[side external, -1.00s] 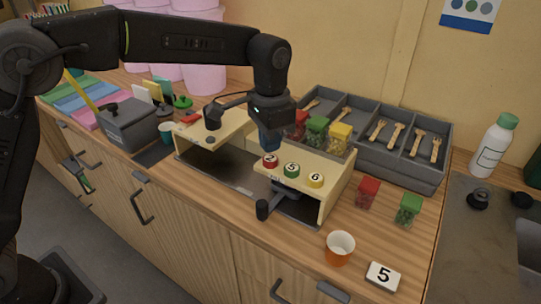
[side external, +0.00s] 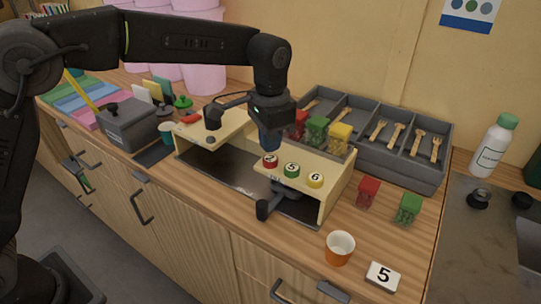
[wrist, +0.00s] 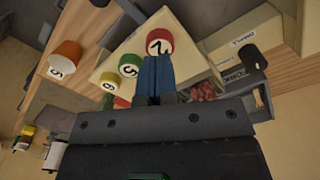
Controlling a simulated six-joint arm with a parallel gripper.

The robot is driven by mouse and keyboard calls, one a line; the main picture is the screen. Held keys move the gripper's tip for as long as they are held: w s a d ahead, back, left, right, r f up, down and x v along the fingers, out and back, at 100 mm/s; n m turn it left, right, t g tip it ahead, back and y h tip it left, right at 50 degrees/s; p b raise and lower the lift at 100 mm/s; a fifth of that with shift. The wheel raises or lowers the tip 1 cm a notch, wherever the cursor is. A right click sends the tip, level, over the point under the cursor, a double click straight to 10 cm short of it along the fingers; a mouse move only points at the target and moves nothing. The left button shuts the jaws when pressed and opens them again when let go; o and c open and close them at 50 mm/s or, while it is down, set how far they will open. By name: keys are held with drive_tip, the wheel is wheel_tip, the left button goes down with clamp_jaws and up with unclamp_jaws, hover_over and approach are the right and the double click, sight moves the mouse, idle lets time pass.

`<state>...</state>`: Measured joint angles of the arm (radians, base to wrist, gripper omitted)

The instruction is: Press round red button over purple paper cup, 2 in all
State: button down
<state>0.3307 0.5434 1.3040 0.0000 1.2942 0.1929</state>
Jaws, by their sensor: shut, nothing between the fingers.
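The round red button (side external: 270,161), numbered 2, is the leftmost of three buttons on top of a cream dispenser (side external: 333,196). In the wrist view the red button (wrist: 160,40) lies just beyond my blue fingertips. My gripper (side external: 270,147) is shut and empty, pointing down at the red button's near-back edge; I cannot tell whether it touches. The fingers also show closed together in the wrist view (wrist: 155,75). I see no purple paper cup in any view. An orange cup (side external: 338,252) stands right of the dispenser, and a teal cup (side external: 167,131) stands at the left.
Green (side external: 292,170) and yellow (side external: 316,180) buttons sit close to the red one. Sweet boxes and a grey tray (side external: 440,165) with wooden forks stand behind. A card (side external: 383,276) reading 5 lies at the front right. A black knob (side external: 262,209) sticks out in front.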

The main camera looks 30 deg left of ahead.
sight(270, 158)
drive_tip(key=shift+f, duration=0.15)
idle(0.4)
drive_tip(key=shift+f, duration=1.4)
drive_tip(key=shift+r, duration=1.55)
drive_tip(key=shift+f, duration=1.55)
drive_tip(key=shift+r, duration=1.55)
